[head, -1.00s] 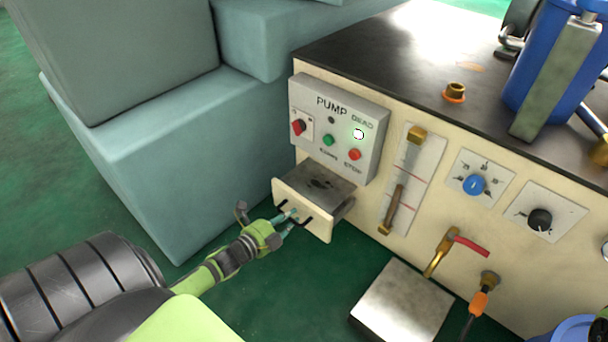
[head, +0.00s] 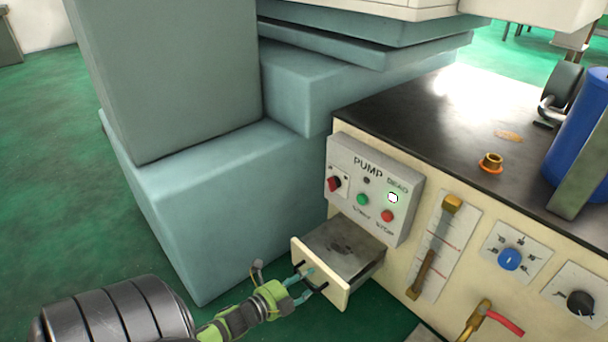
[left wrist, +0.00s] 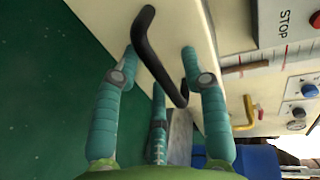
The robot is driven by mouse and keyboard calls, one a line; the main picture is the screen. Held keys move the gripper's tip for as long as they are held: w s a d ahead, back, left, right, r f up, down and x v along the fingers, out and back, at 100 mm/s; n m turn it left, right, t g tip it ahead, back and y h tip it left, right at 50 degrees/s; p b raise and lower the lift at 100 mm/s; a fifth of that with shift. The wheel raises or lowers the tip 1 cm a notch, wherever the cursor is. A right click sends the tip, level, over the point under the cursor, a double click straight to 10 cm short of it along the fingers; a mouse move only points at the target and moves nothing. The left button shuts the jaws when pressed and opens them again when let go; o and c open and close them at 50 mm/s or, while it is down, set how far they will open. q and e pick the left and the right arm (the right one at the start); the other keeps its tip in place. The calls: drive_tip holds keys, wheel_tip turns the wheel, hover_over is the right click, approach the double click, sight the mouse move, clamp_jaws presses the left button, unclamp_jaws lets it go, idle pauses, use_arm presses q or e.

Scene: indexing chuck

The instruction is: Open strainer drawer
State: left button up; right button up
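My left gripper (head: 302,284) is at the drawer front. Its teal fingers (left wrist: 160,75) are around the handle, one on each side and the third behind it. Finger contact is partly hidden. My right gripper is not in view.
Large teal blocks (head: 215,205) stand left of the drawer. The machine's front bears a sliding gauge (head: 436,245), a blue knob (head: 509,259), a black knob (head: 580,303) and a brass valve with red lever (head: 500,317). Green floor is clear at left.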

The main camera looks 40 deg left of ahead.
use_arm(q)
drive_tip(key=v, duration=1.2)
idle(0.3)
